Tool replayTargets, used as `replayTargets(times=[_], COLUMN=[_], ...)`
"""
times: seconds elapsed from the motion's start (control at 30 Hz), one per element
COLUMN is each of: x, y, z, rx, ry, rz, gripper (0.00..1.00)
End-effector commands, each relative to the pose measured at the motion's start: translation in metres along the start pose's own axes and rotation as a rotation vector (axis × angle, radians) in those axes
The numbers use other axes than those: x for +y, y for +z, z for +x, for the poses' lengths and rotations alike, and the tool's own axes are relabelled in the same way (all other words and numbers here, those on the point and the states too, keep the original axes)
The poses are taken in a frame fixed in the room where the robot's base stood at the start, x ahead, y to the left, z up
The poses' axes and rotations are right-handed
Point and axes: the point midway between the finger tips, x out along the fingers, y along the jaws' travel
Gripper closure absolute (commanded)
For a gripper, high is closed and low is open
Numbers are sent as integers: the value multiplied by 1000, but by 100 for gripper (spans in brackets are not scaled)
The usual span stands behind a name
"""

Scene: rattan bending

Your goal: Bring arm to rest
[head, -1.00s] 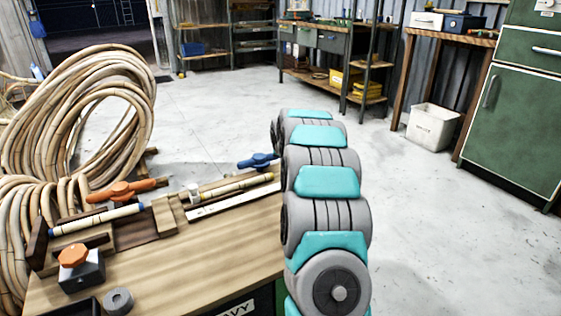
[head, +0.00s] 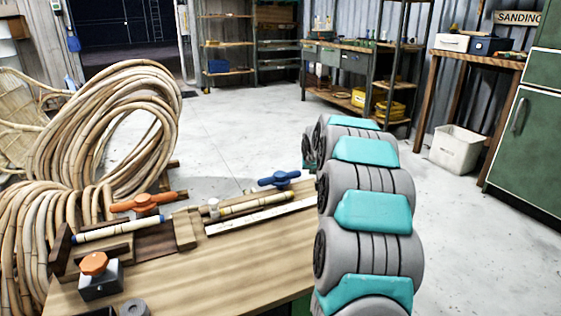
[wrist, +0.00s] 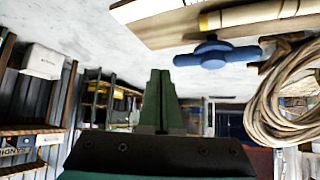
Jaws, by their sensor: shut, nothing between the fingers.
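My arm (head: 366,205) stretches forward along the right edge of the workbench (head: 215,275) in the head view. Its far end hides my gripper there. In the wrist view, which is upside down, my gripper (wrist: 160,75) shows with its two green fingers together and nothing between them. It is in the air, apart from any object. A blue-handled clamp (head: 279,179) sits at the bench's far right corner and also shows in the wrist view (wrist: 216,54).
An orange-handled clamp (head: 144,202), a rattan pole (head: 255,203) and an orange-knobbed block (head: 99,276) are on the bench. Large rattan coils (head: 105,120) stand at left. A white bin (head: 458,149) and green cabinet (head: 530,145) stand at right. The floor (head: 240,115) beyond is open.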

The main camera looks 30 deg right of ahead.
Motion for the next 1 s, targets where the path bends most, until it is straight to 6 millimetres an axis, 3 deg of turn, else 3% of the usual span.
replayTargets(times=[0.23,0.37,0.57,0.7,1.0], x=[-5,-27,-72,-93,-106], y=[3,19,74,123,236], z=[-6,-35,-112,-169,-292], rx=[-11,-64,-211,-324,-558], ry=[-5,-24,-68,-93,-133], rz=[-6,-32,-110,-172,-310], gripper=[100,100,100,100,100])
